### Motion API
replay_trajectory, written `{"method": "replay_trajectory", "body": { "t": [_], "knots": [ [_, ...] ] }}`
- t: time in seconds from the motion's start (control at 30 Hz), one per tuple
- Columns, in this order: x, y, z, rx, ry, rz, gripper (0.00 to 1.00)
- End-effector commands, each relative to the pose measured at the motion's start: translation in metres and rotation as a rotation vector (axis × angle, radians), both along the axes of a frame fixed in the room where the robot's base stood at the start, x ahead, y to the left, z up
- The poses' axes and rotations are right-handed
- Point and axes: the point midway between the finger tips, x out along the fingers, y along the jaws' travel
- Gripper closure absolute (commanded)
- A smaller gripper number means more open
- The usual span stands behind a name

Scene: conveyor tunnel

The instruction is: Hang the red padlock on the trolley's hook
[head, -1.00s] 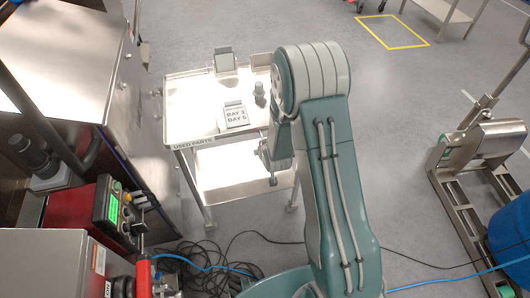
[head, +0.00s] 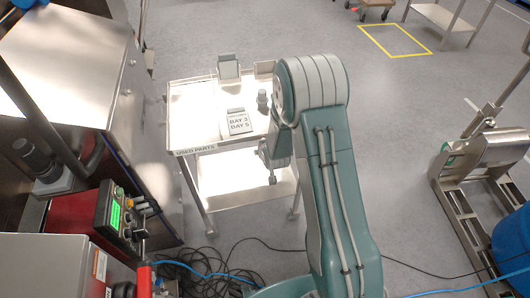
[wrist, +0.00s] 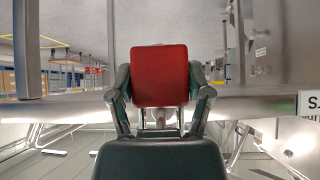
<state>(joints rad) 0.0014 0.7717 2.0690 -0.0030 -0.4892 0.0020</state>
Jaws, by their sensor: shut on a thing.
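The red padlock (wrist: 160,76) is between the two fingers of my gripper (wrist: 160,98) in the wrist view, its flat red face toward the camera. My gripper is shut on it. In the head view my gripper (head: 270,162) is beside the right front part of the trolley, partly behind my forearm, and the padlock cannot be made out there. The trolley (head: 180,125) is a pale metal cart with a USED PARTS label on its front edge. I cannot make out its hook in either view; the padlock and gripper hide what lies behind them.
On the trolley top stand a BAY sign (head: 237,122), a small dark cylinder (head: 262,100) and an upright holder (head: 229,68). A metal machine (head: 75,65) and a control box (head: 117,215) are at left. Cables (head: 205,268) lie on the floor. A steel stand (head: 465,190) is at right.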

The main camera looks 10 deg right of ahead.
Motion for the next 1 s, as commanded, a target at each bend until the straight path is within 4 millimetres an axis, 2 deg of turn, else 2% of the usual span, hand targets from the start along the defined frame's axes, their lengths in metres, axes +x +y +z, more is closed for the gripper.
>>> {"method": "replay_trajectory", "body": {
  "t": [1.0],
  "knots": [
    [0.0029,0.0,-0.0091,0.0,-0.001,0.0,0.96]
  ]
}}
